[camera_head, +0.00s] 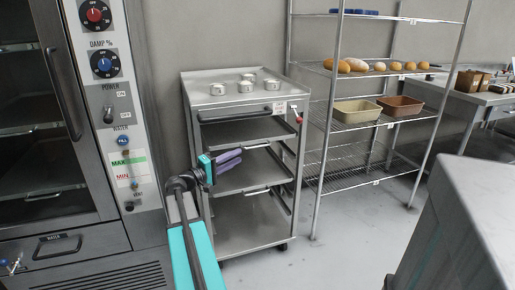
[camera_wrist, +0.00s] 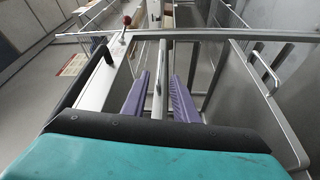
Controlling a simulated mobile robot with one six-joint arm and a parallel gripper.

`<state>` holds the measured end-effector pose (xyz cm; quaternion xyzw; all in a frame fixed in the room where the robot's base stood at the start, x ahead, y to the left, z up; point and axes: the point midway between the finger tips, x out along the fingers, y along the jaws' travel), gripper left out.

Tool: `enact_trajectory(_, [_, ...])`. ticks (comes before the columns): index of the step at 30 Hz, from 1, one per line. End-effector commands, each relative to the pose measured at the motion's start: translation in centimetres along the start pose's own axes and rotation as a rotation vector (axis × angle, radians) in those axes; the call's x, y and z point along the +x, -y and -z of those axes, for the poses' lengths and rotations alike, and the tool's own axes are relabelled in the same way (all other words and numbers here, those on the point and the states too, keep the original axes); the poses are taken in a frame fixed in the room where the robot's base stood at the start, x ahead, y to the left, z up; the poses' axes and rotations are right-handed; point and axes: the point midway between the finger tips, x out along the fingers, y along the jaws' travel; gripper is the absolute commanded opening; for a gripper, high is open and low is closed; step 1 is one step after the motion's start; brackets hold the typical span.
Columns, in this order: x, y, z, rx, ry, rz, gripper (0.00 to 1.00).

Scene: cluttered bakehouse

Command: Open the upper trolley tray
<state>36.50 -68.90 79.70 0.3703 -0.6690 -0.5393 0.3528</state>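The grey metal trolley (camera_head: 207,91) stands in the middle of the head view. Its upper tray (camera_head: 228,134) sits below the trolley's dark bar, apparently in the frame. A pale tray handle (camera_head: 257,146) shows at its front edge, partly hidden by my gripper (camera_head: 238,156), which is in front of the trolley at about that height. In the wrist view my gripper (camera_wrist: 160,78) has its two purple fingers apart. A thin metal bar (camera_wrist: 159,72), seemingly the handle, lies between them with gaps on both sides. I cannot tell whether it touches either finger.
Several round tins (camera_head: 246,86) stand on the trolley top. A red-knobbed lever (camera_head: 298,118) is at its right side. An oven (camera_head: 125,120) stands close on the left, a wire rack (camera_head: 350,124) with bread on the right. A grey block (camera_head: 455,215) fills the lower right.

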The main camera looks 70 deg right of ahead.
Motion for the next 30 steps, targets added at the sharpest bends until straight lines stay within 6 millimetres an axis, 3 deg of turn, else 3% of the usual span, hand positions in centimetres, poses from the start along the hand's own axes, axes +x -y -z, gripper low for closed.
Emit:
enact_trajectory(21, [10.0,0.1,0.0,0.0,0.003,0.0,0.26])
enact_trajectory(30, [12.3,0.0,-0.1,0.0,0.002,0.0,0.26])
